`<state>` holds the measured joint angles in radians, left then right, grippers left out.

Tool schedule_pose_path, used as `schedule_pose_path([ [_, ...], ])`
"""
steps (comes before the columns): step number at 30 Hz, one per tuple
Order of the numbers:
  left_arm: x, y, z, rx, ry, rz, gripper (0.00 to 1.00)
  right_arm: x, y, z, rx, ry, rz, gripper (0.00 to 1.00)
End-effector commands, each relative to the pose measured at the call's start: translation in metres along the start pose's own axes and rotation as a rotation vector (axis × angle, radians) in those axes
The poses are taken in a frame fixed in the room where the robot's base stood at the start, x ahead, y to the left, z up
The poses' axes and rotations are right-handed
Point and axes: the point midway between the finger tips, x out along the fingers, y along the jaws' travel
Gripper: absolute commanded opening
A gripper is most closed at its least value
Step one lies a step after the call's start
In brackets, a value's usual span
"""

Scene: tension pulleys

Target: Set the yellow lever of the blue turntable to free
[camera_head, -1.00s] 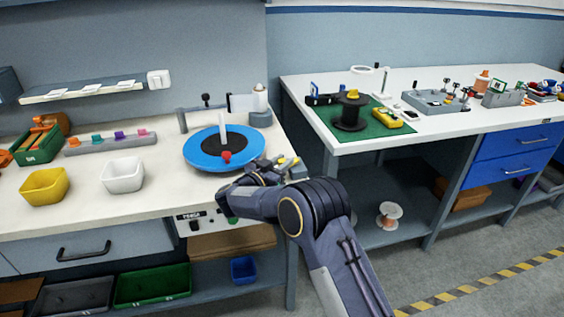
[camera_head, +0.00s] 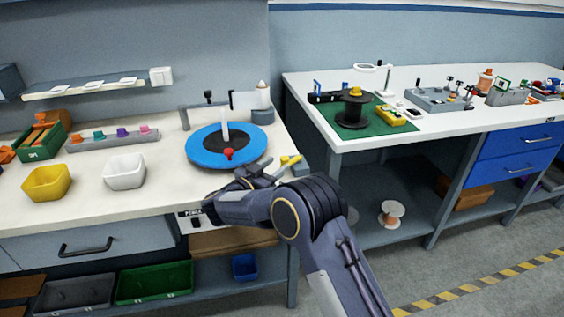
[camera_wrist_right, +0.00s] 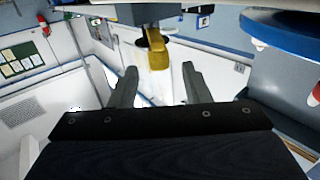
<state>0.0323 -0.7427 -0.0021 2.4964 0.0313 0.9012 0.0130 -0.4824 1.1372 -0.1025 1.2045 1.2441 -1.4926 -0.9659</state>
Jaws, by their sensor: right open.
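The blue turntable (camera_head: 205,152) lies on the left bench near its right end, with a black centre, a white post and a red knob on it. Its yellow lever (camera_head: 289,160) shows at its front right, on a grey block. My right gripper (camera_head: 262,172) is just left of and in front of the lever. In the right wrist view my right gripper (camera_wrist_right: 160,82) is open and empty. The yellow lever (camera_wrist_right: 157,52) stands beyond the fingertips, roughly between them and apart from them. The turntable's blue edge (camera_wrist_right: 285,38) shows at the upper right there. My left gripper is not in view.
A white bin (camera_head: 124,172) and a yellow bin (camera_head: 47,183) stand left of the turntable. A grey rack with coloured pegs (camera_head: 112,140) is behind them. A gap separates this bench from the right bench, which holds a green mat (camera_head: 378,128).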

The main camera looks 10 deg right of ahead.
Motion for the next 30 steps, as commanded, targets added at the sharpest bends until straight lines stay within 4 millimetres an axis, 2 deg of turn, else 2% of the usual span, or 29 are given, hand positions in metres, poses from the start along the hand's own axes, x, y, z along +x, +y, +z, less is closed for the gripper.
schedule_pose_path([
  [3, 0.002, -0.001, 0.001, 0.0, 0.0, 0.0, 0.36, -0.018, -0.001, 0.0, 0.0, 0.001, -0.002, 0.43],
  [7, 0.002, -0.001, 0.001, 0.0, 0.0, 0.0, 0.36, -0.028, 0.0, 0.0, -0.001, 0.001, 0.0, 0.43],
  [17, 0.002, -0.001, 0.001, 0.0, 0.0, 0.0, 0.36, -0.03, 0.0, -0.001, 0.001, 0.0, -0.001, 0.43],
  [19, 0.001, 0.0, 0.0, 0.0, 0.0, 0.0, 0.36, -0.025, 0.0, -0.007, 0.014, -0.004, -0.016, 0.43],
  [23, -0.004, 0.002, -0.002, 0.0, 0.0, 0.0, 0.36, -0.002, 0.002, -0.042, 0.094, -0.037, -0.124, 0.43],
  [27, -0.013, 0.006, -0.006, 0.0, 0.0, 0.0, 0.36, 0.027, 0.013, -0.102, 0.224, -0.112, -0.353, 0.43],
  [30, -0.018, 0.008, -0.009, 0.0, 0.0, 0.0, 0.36, 0.031, 0.032, -0.141, 0.293, -0.185, -0.534, 0.43],
])
